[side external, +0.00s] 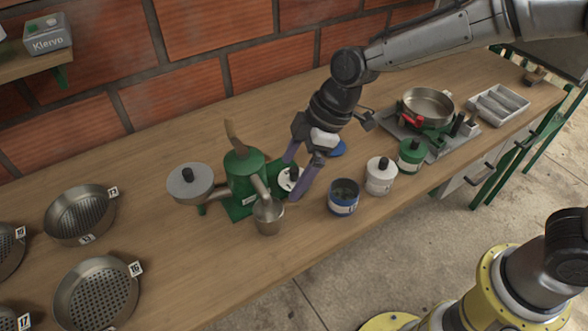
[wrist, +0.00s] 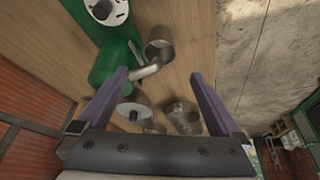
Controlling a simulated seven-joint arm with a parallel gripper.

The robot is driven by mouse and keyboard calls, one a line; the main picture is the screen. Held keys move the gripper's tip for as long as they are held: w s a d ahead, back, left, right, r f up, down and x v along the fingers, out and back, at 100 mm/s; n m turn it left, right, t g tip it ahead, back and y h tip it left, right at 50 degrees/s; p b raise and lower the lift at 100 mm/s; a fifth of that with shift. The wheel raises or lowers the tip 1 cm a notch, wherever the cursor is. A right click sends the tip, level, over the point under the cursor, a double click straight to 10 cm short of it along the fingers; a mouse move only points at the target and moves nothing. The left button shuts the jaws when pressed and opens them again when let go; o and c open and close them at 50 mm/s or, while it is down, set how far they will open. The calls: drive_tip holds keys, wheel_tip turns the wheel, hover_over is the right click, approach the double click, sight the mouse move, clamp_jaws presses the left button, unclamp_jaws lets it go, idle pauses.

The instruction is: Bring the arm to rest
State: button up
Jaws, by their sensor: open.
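My gripper (side external: 297,177) is open, with two purple fingers pointing down over the wooden bench, beside the green pulper (side external: 243,172). In the wrist view the gripper (wrist: 165,95) shows both fingers spread wide with nothing held between them. The pulper also shows in the wrist view (wrist: 113,62), beyond the left finger. A metal cup (side external: 268,215) stands under the pulper's spout; it shows in the wrist view too (wrist: 160,48). In the side view the fingers overlap the pulper's right side, and I cannot tell if they touch it.
A scale with a steel pan (side external: 427,105) and a divided tray (side external: 498,104) lie further right. Several sieves (side external: 97,293) are at left. A brick wall (side external: 220,50) runs behind.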

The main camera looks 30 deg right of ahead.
drive_tip(key=w+d+r+m+t, duration=0.1)
drive_tip(key=d+r+m+t, duration=0.15)
drive_tip(key=d+r, duration=0.7)
drive_tip(key=s+d+r+m+t+h, duration=0.2)
drive_tip(key=s+d+r+m, duration=0.1)
drive_tip(key=s+d+r, duration=0.55)
drive_tip(key=s+d+f+m+h, duration=0.1)
drive_tip(key=s+d+f+m, duration=0.2)
drive_tip(key=s, duration=0.4)
drive_tip(key=s+d+f+m+h, duration=0.1)
drive_tip(key=s+d+f+m, duration=0.3)
drive_tip(key=s, duration=0.3)
drive_tip(key=shift+s+d+m+g, duration=0.25)
drive_tip(key=shift+s+m+g, duration=0.15)
drive_tip(key=shift+m+g, duration=0.05)
